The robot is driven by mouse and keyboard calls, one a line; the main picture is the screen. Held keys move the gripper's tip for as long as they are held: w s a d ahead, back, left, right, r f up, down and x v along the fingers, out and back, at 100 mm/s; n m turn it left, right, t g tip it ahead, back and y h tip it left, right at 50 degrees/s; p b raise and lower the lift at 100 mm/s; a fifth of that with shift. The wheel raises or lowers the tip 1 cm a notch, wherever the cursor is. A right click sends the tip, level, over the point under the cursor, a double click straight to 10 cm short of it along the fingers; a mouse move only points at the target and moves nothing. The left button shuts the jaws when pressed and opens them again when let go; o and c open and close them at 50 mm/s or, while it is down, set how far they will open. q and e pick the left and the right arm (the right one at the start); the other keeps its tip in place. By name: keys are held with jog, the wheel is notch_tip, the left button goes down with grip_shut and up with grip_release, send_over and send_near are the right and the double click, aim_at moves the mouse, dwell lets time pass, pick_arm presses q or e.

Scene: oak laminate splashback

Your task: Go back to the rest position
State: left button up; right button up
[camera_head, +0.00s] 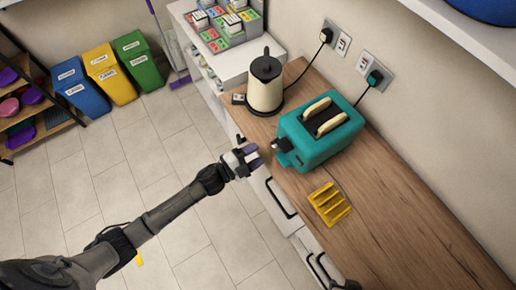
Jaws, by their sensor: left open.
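My left arm comes in from the lower left. Its gripper (247,158) is open with nothing seen between its fingers, over or just off the counter's front edge, left of the teal toaster (311,148). The toaster stands on the wooden counter (390,220) with two slices of bread (330,124) showing in its slots. A dark lever or knob is on its near end, close to my left gripper; I cannot tell whether they touch.
A yellow rack (329,204) lies on the counter in front of the toaster. A cream kettle (265,85) stands behind it. Plugs and sockets (375,75) are on the wall. Blue, yellow and green bins (103,67) stand at the back left. The tiled floor (120,165) is open.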

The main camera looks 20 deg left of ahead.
pick_arm(q)
jog(key=shift+s+a, duration=0.2)
jog(key=shift+s, duration=0.1)
dwell(0.4)
